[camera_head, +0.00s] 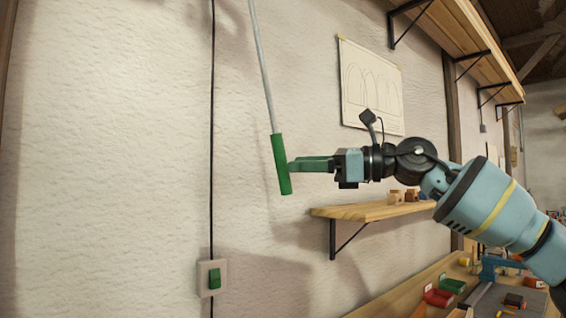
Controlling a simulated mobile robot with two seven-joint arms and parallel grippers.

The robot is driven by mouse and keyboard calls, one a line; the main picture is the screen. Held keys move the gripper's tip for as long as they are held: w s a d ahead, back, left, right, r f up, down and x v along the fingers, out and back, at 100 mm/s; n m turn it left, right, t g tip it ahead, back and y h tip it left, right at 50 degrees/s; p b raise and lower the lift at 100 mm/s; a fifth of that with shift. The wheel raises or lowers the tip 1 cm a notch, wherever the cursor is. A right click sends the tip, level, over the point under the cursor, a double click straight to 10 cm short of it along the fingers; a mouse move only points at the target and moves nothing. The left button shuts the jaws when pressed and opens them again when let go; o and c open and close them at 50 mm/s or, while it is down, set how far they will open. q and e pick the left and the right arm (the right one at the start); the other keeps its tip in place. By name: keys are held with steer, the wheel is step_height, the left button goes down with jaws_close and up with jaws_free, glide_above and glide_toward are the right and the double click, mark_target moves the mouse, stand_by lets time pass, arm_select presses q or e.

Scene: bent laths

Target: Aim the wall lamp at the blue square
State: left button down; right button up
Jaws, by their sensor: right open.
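A thin grey rod (262,68) comes down from the top edge and ends in a green handle (281,165), tilted slightly with its lower end to the right. My right gripper (292,165) comes in from the right, its green fingers level with the handle's lower half. It is open, with its fingertips at the handle's right side. I cannot tell whether the handle lies between the fingers or whether they touch it. The lamp head and the blue square do not show in this view. My left gripper is not in view.
A black cable (212,130) runs down the wall to a switch plate (204,279) with a green rocker. A low wooden shelf (350,212) sits below my right gripper. A cluttered workbench (400,300) is at the lower right. The wall left of the handle is mostly clear.

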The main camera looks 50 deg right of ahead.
mark_target(282, 193)
steer(key=shift+x, duration=2.4)
jaws_close()
